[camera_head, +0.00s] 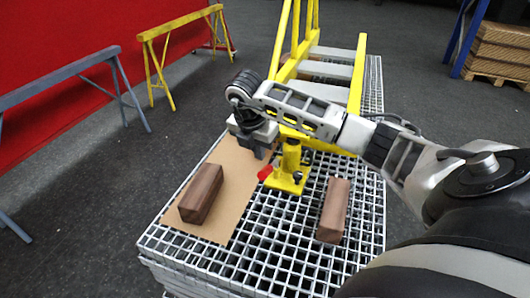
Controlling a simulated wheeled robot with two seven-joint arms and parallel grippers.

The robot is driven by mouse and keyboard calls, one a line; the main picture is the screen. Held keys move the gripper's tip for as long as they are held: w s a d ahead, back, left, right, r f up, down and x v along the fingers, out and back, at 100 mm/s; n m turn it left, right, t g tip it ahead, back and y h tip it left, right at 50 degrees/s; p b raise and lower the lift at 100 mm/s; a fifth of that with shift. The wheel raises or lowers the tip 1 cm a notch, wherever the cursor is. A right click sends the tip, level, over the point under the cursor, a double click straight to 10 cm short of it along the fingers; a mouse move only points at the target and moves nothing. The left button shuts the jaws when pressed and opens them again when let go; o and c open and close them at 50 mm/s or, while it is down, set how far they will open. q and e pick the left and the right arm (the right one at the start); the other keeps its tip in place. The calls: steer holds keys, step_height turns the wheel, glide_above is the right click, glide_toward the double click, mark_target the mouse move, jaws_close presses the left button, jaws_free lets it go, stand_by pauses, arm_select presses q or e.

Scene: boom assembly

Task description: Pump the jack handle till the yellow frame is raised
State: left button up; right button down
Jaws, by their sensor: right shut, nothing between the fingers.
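The yellow frame (358,75) stands at the far end of the grating, with grey crosspieces between its yellow rails. A yellow jack (290,168) stands upright under the near end of the frame, on the grating. A red part (265,173), perhaps the tip of the jack handle, sticks out at the left of the jack's base. My right arm crosses in front of the frame from the right. My right gripper (262,152) points down just left of the jack, above the red part. It is shut and empty. Whether it touches the jack cannot be told. My left gripper is out of view.
A brown block (201,193) lies on a cardboard sheet (226,205) at the left of the grating (262,262). Another brown block (334,210) lies right of the jack. Grey (62,75) and yellow (180,21) trestles stand on the floor at the left.

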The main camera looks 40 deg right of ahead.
mark_target(263, 170)
stand_by(0.3)
